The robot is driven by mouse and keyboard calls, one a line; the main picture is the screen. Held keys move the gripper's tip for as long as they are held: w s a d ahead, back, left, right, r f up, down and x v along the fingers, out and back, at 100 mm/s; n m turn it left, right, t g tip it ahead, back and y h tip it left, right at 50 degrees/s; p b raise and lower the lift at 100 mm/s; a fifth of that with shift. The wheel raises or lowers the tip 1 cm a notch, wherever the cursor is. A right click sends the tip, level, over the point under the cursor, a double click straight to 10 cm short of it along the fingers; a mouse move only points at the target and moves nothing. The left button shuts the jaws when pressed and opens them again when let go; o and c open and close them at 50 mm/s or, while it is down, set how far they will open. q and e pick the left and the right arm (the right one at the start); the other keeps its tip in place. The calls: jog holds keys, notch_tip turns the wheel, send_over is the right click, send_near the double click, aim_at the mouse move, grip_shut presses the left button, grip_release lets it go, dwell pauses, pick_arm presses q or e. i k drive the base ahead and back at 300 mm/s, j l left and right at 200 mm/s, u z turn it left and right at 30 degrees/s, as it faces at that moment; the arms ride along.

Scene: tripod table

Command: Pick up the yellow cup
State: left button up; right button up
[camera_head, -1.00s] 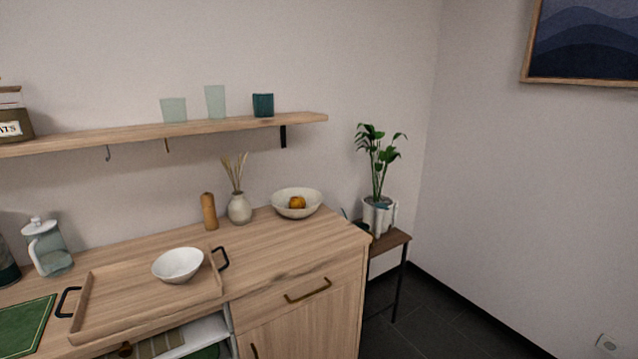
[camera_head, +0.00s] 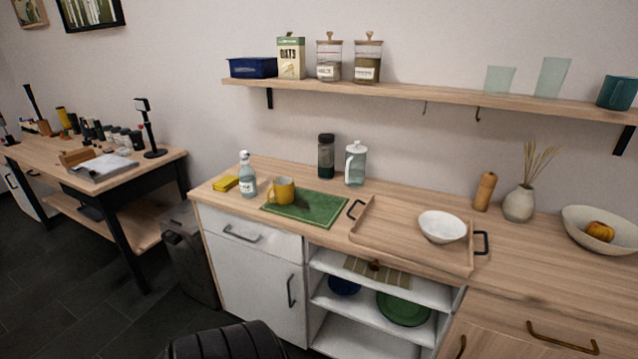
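The yellow cup (camera_head: 283,190) stands upright on the green mat (camera_head: 318,211) near the left end of the wooden counter. Its handle appears to face left. A spray bottle stands just left of it. Neither of my grippers shows in the head view.
A spray bottle (camera_head: 247,175) and a yellow sponge (camera_head: 225,184) are left of the cup. A dark jar (camera_head: 326,157) and a glass pitcher (camera_head: 356,163) stand behind. A wooden tray (camera_head: 384,237) with a white bowl (camera_head: 442,226) lies right. A black rounded object (camera_head: 227,343) is in the foreground.

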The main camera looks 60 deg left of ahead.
aim_at(280, 193)
jog(key=u, duration=2.15)
